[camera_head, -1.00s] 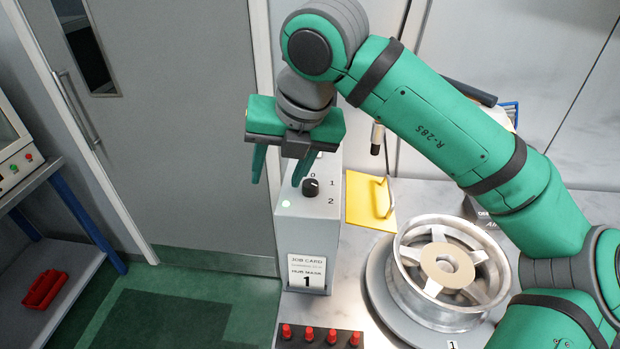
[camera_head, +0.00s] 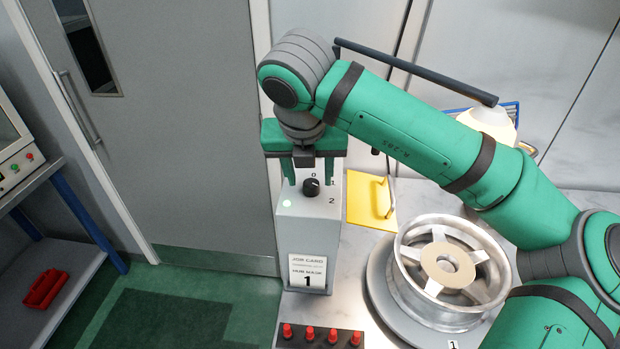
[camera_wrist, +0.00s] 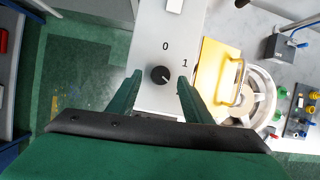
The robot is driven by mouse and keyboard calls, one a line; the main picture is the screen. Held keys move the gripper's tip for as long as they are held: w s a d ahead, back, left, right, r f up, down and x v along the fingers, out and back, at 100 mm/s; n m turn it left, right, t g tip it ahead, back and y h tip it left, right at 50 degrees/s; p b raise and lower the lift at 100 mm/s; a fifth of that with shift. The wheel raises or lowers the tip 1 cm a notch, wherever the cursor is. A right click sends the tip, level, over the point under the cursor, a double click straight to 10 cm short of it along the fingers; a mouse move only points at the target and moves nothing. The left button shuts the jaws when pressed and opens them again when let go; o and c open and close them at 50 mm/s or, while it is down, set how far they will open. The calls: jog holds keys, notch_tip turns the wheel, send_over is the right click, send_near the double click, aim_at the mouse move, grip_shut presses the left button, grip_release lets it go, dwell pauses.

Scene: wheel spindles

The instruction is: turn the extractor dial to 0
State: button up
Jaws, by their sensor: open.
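The extractor dial (camera_head: 311,187) is a small black knob on top of a light grey box (camera_head: 300,232), with the marks 0, 1 and 2 around it. In the wrist view the dial (camera_wrist: 160,75) shows a white pointer line that is angled towards the 1. The 0 stands above the dial and the 1 to its right. My gripper (camera_head: 311,180) is open above the box, and in the wrist view its fingers (camera_wrist: 158,82) stand apart on either side of the dial. I see no contact with the knob.
A yellow panel with a handle (camera_head: 363,203) is to the right, beside a spoked wheel (camera_head: 440,232). Red-topped pegs (camera_head: 332,337) stand in front.

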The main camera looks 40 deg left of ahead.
jog(key=shift+x, duration=1.1)
jog(key=shift+w, duration=0.1)
jog(key=c, duration=1.1)
jog(key=shift+o, duration=0.2)
